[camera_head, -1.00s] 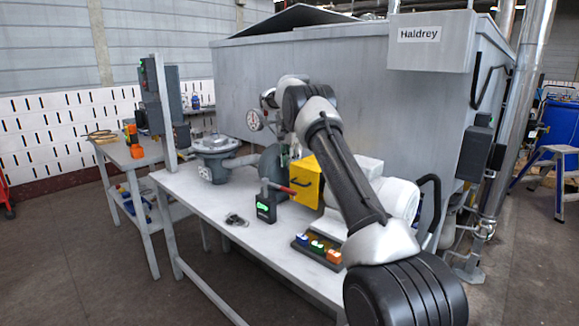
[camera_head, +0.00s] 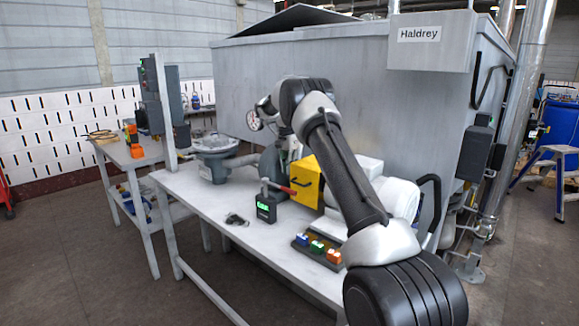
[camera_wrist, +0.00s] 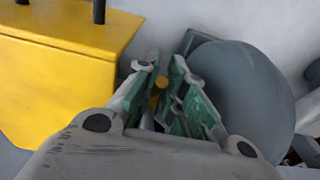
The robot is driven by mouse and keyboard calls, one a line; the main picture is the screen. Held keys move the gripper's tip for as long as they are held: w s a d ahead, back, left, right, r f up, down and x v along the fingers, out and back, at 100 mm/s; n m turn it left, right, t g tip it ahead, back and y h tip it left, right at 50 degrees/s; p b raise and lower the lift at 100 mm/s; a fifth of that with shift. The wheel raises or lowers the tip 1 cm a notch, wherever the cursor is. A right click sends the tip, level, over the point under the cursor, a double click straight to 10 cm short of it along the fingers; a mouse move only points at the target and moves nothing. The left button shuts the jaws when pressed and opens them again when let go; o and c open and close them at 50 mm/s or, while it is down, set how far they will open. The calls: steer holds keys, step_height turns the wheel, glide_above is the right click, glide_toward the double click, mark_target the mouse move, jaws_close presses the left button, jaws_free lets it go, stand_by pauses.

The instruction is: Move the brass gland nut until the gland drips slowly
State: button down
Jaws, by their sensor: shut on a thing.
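In the wrist view my gripper (camera_wrist: 166,72) has its two green-padded fingers closed around a small brass-yellow piece (camera_wrist: 160,84), which looks like the gland nut. Only a little of the piece shows between the fingers. No dripping can be made out. In the head view my wrist is above the pump on the bench, and the fingers and nut cannot be made out there. A large rounded grey casing (camera_wrist: 245,100) is close to the right of the fingers in the wrist view.
A yellow box (camera_wrist: 55,75) is left of the fingers and also shows in the head view (camera_head: 307,182). A small dark meter with a green display (camera_head: 266,208) stands on the bench (camera_head: 205,210). A tray with several coloured items (camera_head: 318,248) is at the front.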

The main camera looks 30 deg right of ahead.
steer(key=shift+s+a+f+t+h, duration=0.2)
steer(key=shift+f+t+h, duration=0.25)
steer(key=shift+h, duration=0.45)
steer(key=shift+a, duration=0.1)
steer(key=c, duration=1.8)
jaws_free()
steer(key=shift+o, duration=0.2)
steer(key=w+v, duration=0.1)
steer(key=v, duration=1.1)
steer(key=shift+s, duration=0.4)
